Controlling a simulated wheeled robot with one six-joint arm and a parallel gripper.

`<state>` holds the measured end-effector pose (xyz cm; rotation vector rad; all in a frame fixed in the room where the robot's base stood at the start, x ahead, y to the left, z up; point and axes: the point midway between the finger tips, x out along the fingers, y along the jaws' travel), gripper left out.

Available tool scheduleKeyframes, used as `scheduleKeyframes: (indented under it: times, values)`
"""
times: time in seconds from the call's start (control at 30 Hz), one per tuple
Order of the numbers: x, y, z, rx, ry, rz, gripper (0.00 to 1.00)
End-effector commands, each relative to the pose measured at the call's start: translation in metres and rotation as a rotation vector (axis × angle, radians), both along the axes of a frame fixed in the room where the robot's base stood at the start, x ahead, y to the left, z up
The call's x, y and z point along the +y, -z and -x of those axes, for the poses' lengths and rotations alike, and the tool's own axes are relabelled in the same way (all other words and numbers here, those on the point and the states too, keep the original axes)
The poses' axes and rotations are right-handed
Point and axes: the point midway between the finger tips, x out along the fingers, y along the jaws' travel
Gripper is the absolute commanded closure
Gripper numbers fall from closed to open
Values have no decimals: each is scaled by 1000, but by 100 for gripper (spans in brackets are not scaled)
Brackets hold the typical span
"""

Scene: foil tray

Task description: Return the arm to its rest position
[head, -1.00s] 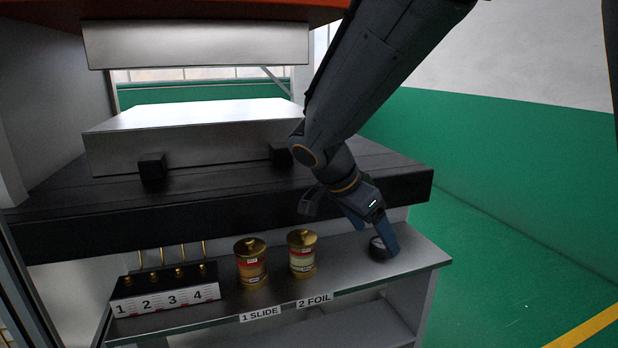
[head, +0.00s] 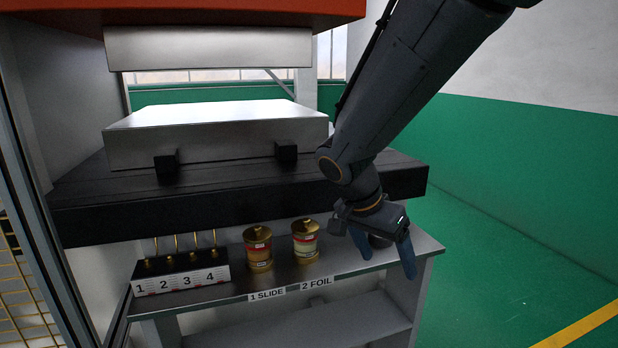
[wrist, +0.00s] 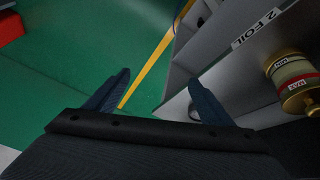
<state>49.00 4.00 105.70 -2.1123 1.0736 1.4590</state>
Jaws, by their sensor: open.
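My gripper (head: 387,262) hangs from my arm at the right end of the low metal shelf (head: 345,262), with its blue fingers spread and pointing down. I see nothing between the fingers. In the wrist view my gripper (wrist: 160,84) is also open, with green floor between the fingertips and the shelf edge by the right finger.
Two gold tins (head: 258,249) (head: 305,241) stand left of my gripper, behind labels "1 SLIDE" and "2 FOIL". A numbered rack (head: 181,273) is farther left. The press with its metal block (head: 215,138) is close beside my arm. Green floor at right is clear.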

Motion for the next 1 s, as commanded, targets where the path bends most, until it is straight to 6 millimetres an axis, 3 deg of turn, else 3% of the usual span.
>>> scheduleKeyframes:
  times: [0.27, 0.6, 0.8, 1.0]
  values:
    - [-16, 34, 39, 157, -221, -92, 24]
    - [-33, 78, 99, 261, -639, -237, 24]
    - [-39, 89, 117, 254, -790, -256, 24]
    - [-40, 92, 121, 251, -833, -256, 24]
